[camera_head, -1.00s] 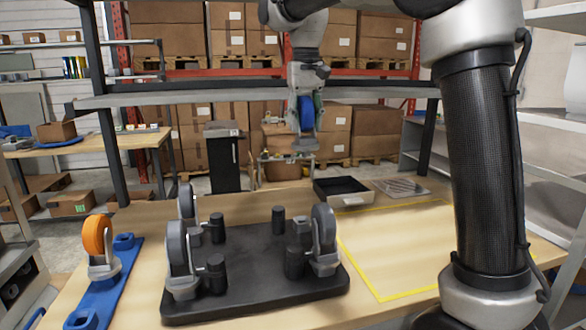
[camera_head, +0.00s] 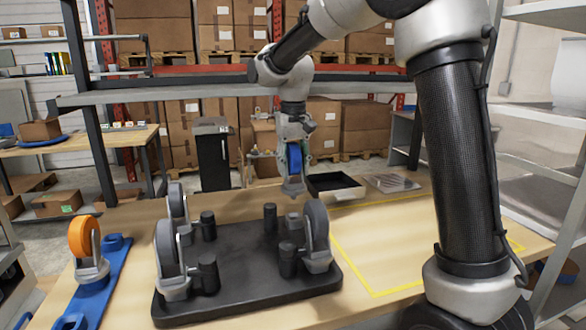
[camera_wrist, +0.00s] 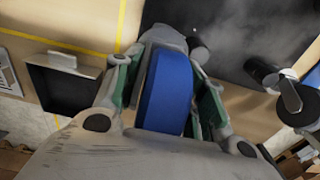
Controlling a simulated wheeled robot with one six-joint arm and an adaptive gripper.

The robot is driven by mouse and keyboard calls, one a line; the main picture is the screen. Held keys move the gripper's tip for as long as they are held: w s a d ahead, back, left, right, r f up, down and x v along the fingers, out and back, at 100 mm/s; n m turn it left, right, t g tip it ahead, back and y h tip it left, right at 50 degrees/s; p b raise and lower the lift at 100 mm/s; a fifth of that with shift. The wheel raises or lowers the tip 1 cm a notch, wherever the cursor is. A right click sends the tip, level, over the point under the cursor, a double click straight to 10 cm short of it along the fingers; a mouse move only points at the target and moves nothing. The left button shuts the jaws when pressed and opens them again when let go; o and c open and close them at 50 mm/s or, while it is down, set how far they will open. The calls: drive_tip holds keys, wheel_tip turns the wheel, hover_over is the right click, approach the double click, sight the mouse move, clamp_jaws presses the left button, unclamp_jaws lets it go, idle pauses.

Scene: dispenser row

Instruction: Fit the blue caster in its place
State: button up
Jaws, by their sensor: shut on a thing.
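The blue caster (camera_head: 295,157) is upright in my gripper (camera_head: 291,150), wheel up and grey foot down, above the far right part of the black base plate (camera_head: 240,262). In the wrist view the blue wheel (camera_wrist: 166,92) sits between the two green-padded fingers of my gripper (camera_wrist: 165,80). The plate carries three grey casters: back left (camera_head: 177,213), front left (camera_head: 170,255) and front right (camera_head: 316,235). Black posts stand beside them. A lone black post (camera_head: 270,218) stands at the back right, with no caster on that corner. The exact gap under the held caster is hard to tell.
An orange caster (camera_head: 84,245) stands on a blue rack (camera_head: 98,295) at the left. A black open bin (camera_head: 335,187) and a clear tray (camera_head: 391,183) lie at the back. A yellow-outlined area (camera_head: 385,245) of the table is bare.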

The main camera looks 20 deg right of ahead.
sight(293, 178)
drive_tip(key=shift+f, duration=1.95)
drive_tip(key=shift+s+f, duration=0.15)
drive_tip(key=shift+f, duration=1.7)
drive_tip(key=o, duration=1.3)
drive_tip(key=shift+o, duration=0.2)
